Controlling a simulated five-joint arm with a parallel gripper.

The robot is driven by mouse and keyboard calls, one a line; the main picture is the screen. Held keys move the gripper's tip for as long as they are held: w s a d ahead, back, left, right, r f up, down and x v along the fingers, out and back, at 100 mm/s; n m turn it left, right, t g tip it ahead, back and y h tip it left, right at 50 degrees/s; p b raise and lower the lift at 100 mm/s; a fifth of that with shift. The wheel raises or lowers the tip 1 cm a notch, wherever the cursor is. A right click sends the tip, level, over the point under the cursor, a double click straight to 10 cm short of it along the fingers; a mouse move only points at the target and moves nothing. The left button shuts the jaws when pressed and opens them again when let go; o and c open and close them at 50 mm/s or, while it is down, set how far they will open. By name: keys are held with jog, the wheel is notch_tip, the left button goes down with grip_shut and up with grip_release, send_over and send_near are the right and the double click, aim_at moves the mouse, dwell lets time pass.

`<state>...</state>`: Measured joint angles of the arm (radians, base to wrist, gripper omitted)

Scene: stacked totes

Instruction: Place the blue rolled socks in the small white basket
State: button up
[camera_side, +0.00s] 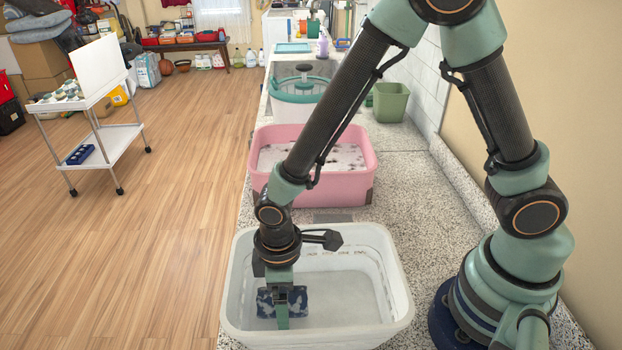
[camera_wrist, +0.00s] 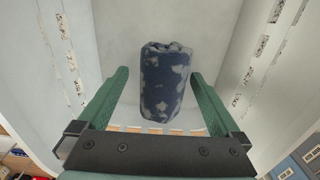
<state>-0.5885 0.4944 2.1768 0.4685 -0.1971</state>
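The blue rolled socks (camera_side: 298,302), dark blue with pale patches, are inside the white basket (camera_side: 398,285) in the side view, left of its middle. In the wrist view the socks (camera_wrist: 166,85) lie over the pale floor of the basket, end toward the camera's lower edge. My gripper (camera_side: 282,315) reaches down into the basket, one finger covering part of the socks. In the wrist view my gripper (camera_wrist: 160,76) is open, its green fingers on either side of the roll with a visible gap each side. Whether the socks rest fully on the floor is hard to tell.
A pink tub (camera_side: 365,170) with pale, spotted contents stands behind the basket on the speckled counter (camera_side: 420,215). Farther back are a white tub with a teal rim (camera_side: 290,97) and a green bin (camera_side: 391,102). The basket's right half is empty.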

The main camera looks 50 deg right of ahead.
notch_tip(320, 180, up, 12)
jog(key=shift+r, duration=0.1)
jog(key=d+r+m+t, duration=0.2)
jog(key=d+r+m, duration=0.2)
jog(key=d, duration=0.5)
jog(key=d+r+m+t, duration=0.3)
jog(key=d+r+m, duration=0.2)
jog(key=d+r, duration=0.3)
jog(key=shift+d+t, duration=0.3)
jog(key=shift+d, duration=0.75)
